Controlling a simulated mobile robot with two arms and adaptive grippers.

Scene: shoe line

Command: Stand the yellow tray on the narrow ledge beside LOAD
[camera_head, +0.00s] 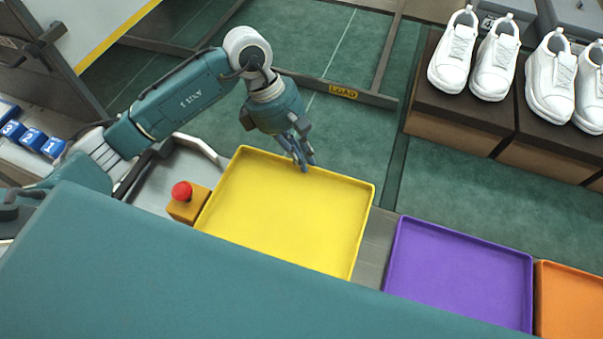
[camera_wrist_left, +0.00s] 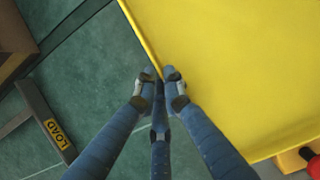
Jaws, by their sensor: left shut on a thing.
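The yellow tray (camera_head: 285,212) lies flat on the near surface, its front part hidden behind a large teal shape. Its rim and floor also show in the left wrist view (camera_wrist_left: 235,70). My left gripper (camera_head: 304,163) is at the tray's far rim and is shut on that rim. In the left wrist view, the fingertips (camera_wrist_left: 162,78) close on the yellow edge. The LOAD label (camera_head: 343,91) is on a dark narrow bar (camera_head: 378,99) beyond the tray; the label also shows in the left wrist view (camera_wrist_left: 56,132). My right gripper is not in view.
A purple tray (camera_head: 462,275) and an orange tray (camera_head: 570,300) lie to the right. A red button (camera_head: 182,191) on a yellow box stands by the yellow tray's left side. White shoes (camera_head: 497,55) stand on brown boxes at upper right. Green floor is open between.

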